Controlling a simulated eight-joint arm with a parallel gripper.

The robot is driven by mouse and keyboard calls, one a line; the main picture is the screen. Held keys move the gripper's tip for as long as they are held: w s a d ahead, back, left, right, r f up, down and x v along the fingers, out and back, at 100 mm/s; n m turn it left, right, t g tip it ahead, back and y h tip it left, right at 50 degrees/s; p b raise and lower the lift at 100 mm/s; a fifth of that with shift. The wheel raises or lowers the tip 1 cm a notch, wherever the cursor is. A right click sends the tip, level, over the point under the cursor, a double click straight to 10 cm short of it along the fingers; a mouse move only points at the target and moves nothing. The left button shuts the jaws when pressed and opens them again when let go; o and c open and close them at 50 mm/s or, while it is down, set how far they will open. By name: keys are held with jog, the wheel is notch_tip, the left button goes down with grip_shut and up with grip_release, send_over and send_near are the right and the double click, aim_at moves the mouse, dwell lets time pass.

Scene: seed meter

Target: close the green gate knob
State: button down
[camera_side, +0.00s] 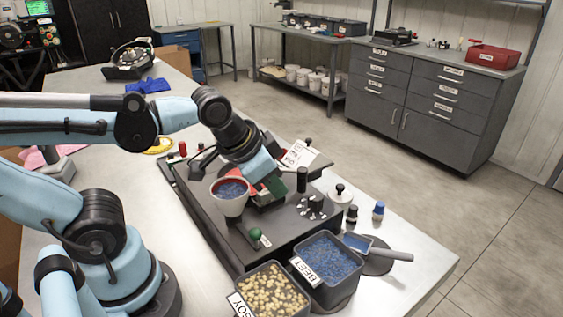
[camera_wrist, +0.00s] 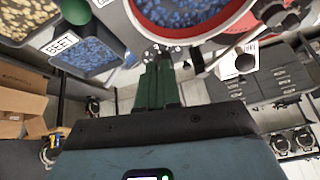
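The green gate knob (camera_side: 255,234) is a small round ball on the front part of the dark seed meter board (camera_side: 222,222), beside a small white label. In the wrist view the green knob (camera_wrist: 76,11) is at the top left, partly cut off by the edge. My gripper (camera_side: 274,186) is over the board, behind and right of the knob and apart from it, next to the seed cup. In the wrist view its green fingers (camera_wrist: 158,82) lie together with nothing visible between them. In the side view the fingertips are partly hidden.
A cup (camera_side: 231,205) of blue seeds stands left of my gripper. A black upright post (camera_side: 302,180) stands to its right. The BEET bin (camera_side: 328,268) and SOY bin (camera_side: 270,292) are in front, with a scoop (camera_side: 385,252) at right. Bare table lies left of the board.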

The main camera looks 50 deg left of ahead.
aim_at(252, 233)
jog(key=s+d+r+m+g+y, duration=0.25)
jog(key=s+d+m, duration=0.25)
jog(key=d+m, duration=0.3)
jog(key=s+d+r+m+g+y, duration=0.2)
jog(key=s+d+r+m, duration=0.2)
jog(key=d+m, duration=0.5)
jog(key=w+a+f+m, duration=0.1)
jog(key=a+f, duration=0.7)
jog(key=a, duration=0.1)
jog(key=shift+w+a+f+m, duration=0.3)
jog(key=shift+a+f, duration=0.1)
jog(key=shift+a, duration=1.55)
